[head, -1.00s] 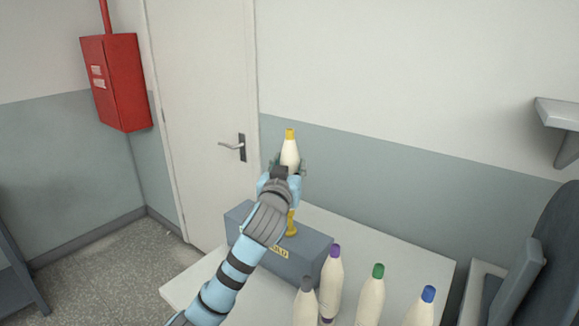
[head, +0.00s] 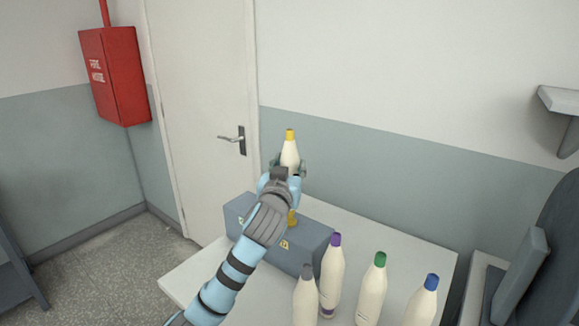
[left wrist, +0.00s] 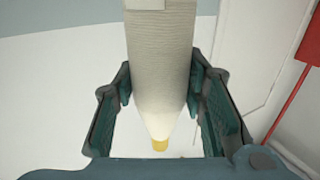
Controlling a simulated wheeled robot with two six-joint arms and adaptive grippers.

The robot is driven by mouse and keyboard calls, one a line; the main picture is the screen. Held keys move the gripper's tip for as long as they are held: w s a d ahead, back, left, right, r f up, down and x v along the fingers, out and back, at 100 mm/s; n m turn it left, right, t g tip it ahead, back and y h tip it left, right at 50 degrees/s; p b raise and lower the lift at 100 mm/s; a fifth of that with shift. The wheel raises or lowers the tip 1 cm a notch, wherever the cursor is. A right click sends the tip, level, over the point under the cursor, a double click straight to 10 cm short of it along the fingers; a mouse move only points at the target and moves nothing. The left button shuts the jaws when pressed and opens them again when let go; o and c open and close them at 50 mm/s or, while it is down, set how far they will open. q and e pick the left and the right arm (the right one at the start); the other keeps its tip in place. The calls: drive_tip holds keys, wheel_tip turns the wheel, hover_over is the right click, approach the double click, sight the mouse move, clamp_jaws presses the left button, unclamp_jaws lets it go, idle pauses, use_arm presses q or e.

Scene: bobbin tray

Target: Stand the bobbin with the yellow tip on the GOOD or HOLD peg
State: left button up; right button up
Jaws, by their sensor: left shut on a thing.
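The cream bobbin with the yellow tip (head: 290,155) is upright, tip up, above the grey peg box (head: 310,242). My left gripper (head: 289,168) is shut around its body. In the left wrist view the bobbin (left wrist: 162,70) stands between both fingers, with its yellow tip (left wrist: 160,145) toward the palm. A yellow peg (head: 291,217) shows below the gripper on the box. The bobbin's lower end is hidden by my gripper. My right gripper is not in view.
Bobbins with grey (head: 305,298), purple (head: 332,280), green (head: 371,290) and blue (head: 422,305) tips stand at the front right of the white table (head: 405,245). The table behind them is clear. A wall and a door (head: 205,110) lie behind.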

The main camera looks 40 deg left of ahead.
use_arm(q)
drive_tip(key=shift+f+b, duration=0.7)
drive_tip(key=shift+f, duration=0.4)
drive_tip(key=o, duration=1.4)
drive_tip(key=shift+s+d, duration=0.1)
drive_tip(key=v, duration=1.2)
